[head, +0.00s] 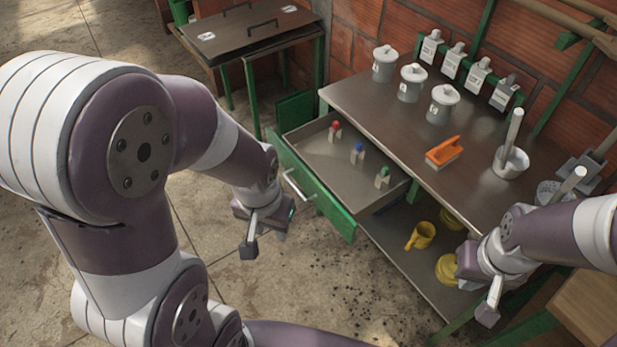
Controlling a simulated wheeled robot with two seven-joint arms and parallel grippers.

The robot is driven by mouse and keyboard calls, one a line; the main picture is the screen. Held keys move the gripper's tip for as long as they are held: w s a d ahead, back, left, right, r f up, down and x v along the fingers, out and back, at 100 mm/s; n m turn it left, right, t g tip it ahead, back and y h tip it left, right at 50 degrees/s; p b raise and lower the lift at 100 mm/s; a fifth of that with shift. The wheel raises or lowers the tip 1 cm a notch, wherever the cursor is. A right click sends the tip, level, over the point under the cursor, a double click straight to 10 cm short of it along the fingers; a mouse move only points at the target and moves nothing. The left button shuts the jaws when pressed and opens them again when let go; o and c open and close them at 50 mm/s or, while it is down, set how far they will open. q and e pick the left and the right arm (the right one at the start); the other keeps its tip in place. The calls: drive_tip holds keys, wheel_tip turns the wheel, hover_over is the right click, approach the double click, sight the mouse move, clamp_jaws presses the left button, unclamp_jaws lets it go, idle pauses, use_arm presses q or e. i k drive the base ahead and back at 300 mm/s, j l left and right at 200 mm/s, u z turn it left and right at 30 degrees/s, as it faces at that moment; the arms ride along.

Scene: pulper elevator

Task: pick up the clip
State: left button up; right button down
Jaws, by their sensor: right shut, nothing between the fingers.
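Three small pale clip-like pieces stand in the open drawer: one with a red top (335,130), one with a blue top (358,153) and one with a green top (382,176). I cannot tell which is the clip meant. My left gripper (265,241) hangs in front of the drawer, outside it and left of its handle. Its fingers look apart and empty. My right gripper (488,314) is shut and empty at the lower right, beside the workbench's front edge, apart from the pieces.
The drawer (318,160) sticks out of the metal workbench (385,110). On the bench stand lidded white pots (440,104), an orange-handled brush (444,152) and a mortar (510,163). A dark table (250,35) stands behind. Floor in front is free.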

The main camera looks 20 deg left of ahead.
sight(335, 129)
drive_tip(key=j+z, duration=0.1)
drive_tip(key=z, duration=0.4)
drive_tip(key=i+j+z, duration=0.1)
drive_tip(key=z, duration=0.35)
drive_tip(key=j+z, duration=0.15)
drive_tip(key=z, duration=0.35)
drive_tip(key=j+z, duration=0.2)
drive_tip(key=j, duration=0.25)
drive_tip(key=k+j+z, duration=0.2)
drive_tip(key=j, duration=0.2)
drive_tip(key=j+z, duration=0.2)
drive_tip(key=j, duration=0.25)
drive_tip(key=k+j+z, duration=0.1)
drive_tip(key=j+z, duration=0.15)
drive_tip(key=j, duration=0.2)
drive_tip(key=k+j+z, duration=0.2)
drive_tip(key=j, duration=0.15)
drive_tip(key=k+j, duration=0.1)
drive_tip(key=j, duration=0.25)
drive_tip(key=k+j, duration=0.15)
drive_tip(key=j, duration=0.2)
drive_tip(key=k+j, duration=0.1)
drive_tip(key=j, duration=0.3)
